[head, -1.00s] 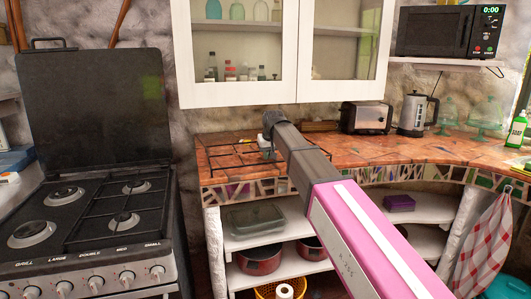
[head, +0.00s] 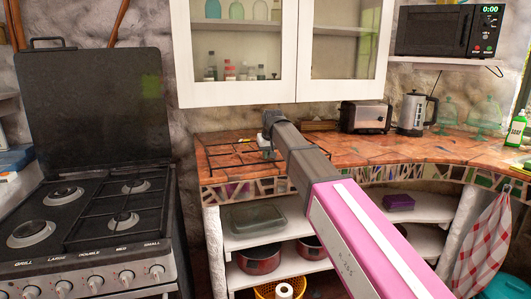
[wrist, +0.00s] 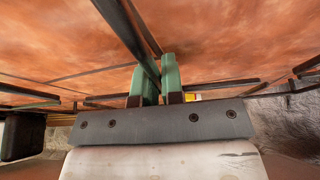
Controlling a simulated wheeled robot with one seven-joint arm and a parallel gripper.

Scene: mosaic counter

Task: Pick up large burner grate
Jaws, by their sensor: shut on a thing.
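The large burner grate (head: 232,152) is a thin dark metal frame on the left part of the mosaic counter, in the head view. In the wrist view its dark bars (wrist: 122,28) stand out against the orange counter top. My gripper (wrist: 160,76) has two green fingers shut on one bar of the grate. In the head view my gripper (head: 266,150) is at the right side of the grate, partly hidden by my arm. I cannot tell whether the grate touches the counter.
The mosaic counter (head: 345,157) curves to the right, with a toaster (head: 366,117) and a kettle (head: 414,113) along the wall. A glass-door cabinet (head: 284,95) hangs above. A stove (head: 98,225) with another grate stands at the left. Shelves below the counter hold pots.

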